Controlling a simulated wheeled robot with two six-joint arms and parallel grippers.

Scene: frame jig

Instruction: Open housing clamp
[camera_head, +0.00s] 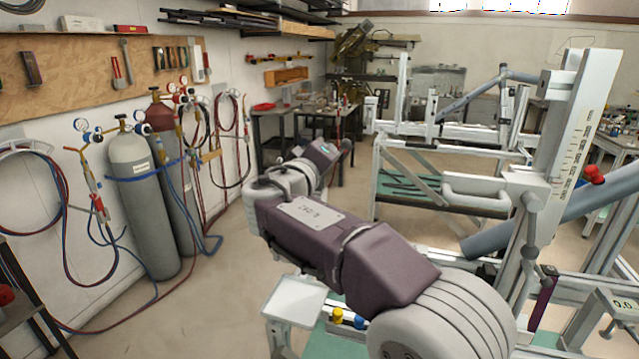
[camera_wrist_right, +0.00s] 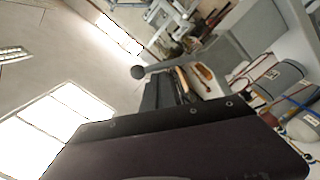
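The frame jig (camera_head: 560,140) stands at the right in the head view, with a ruled upright, a thick grey tube (camera_head: 590,205) and a red knob (camera_head: 594,174). A dark purple lever-like part (camera_head: 543,300) sits low on it. I cannot tell which part is the housing clamp. One purple-grey arm of mine crosses the middle, apparently the right one. Its right gripper (camera_head: 345,146) points away over the floor, apart from the jig. In the right wrist view the dark gripper parts (camera_wrist_right: 165,95) show, but their opening is unclear. My left gripper is out of view.
Grey and red gas cylinders (camera_head: 145,195) with hoses stand along the left wall. A workbench (camera_head: 300,115) is at the back. A white-railed frame stand (camera_head: 440,190) is beyond my arm. Floor left of my arm is clear. A small white tray (camera_head: 293,300) is below it.

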